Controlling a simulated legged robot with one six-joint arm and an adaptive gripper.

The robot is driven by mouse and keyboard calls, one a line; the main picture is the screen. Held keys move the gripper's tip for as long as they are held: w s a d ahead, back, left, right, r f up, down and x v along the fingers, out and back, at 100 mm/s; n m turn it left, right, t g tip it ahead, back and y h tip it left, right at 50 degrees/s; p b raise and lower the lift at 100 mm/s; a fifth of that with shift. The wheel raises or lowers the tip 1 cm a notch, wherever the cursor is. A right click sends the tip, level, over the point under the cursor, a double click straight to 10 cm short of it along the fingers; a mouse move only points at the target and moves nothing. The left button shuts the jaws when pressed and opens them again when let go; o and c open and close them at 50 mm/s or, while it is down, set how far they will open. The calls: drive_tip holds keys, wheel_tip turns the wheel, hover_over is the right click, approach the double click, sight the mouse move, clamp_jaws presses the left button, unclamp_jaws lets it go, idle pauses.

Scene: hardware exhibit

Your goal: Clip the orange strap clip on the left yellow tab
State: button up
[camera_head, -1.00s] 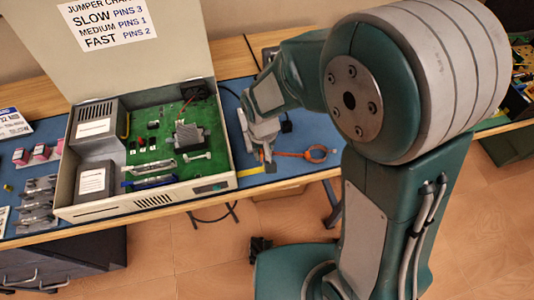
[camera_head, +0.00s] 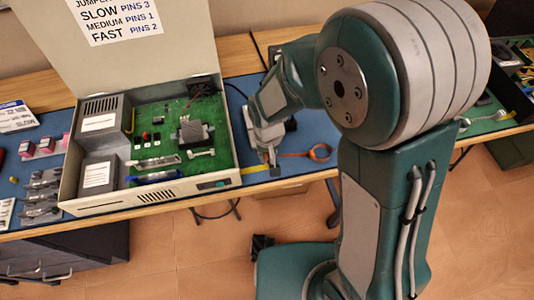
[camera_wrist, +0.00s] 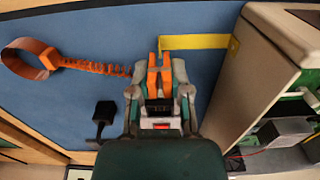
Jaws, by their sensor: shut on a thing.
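My gripper (camera_wrist: 160,92) is shut on the orange strap clip (camera_wrist: 153,76), whose two prongs point away from my wrist. The yellow tab (camera_wrist: 200,42) is a flat strip running out from the side of the open case. Its free end meets the clip's tips in the wrist view; I cannot tell whether the prongs are around it or only near it. An orange coiled cord joins the clip to an orange wrist band (camera_wrist: 20,48) on the blue mat. In the head view, my gripper (camera_head: 271,155) is just right of the tab (camera_head: 254,169) and hides most of the clip.
The open case (camera_head: 150,197) with a green circuit board stands left of my gripper. A small black object (camera_wrist: 104,112) with a cable lies on the blue mat (camera_wrist: 110,30). The table's front edge is close to the tab. Pink and grey parts lie left of the case.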

drive_tip(key=shift+f, duration=1.6)
idle(1.2)
drive_tip(key=o, duration=0.8)
drive_tip(key=shift+o, duration=0.2)
drive_tip(key=o, duration=0.3)
drive_tip(key=shift+r, duration=0.7)
idle(0.5)
drive_tip(key=shift+r, duration=2.95)
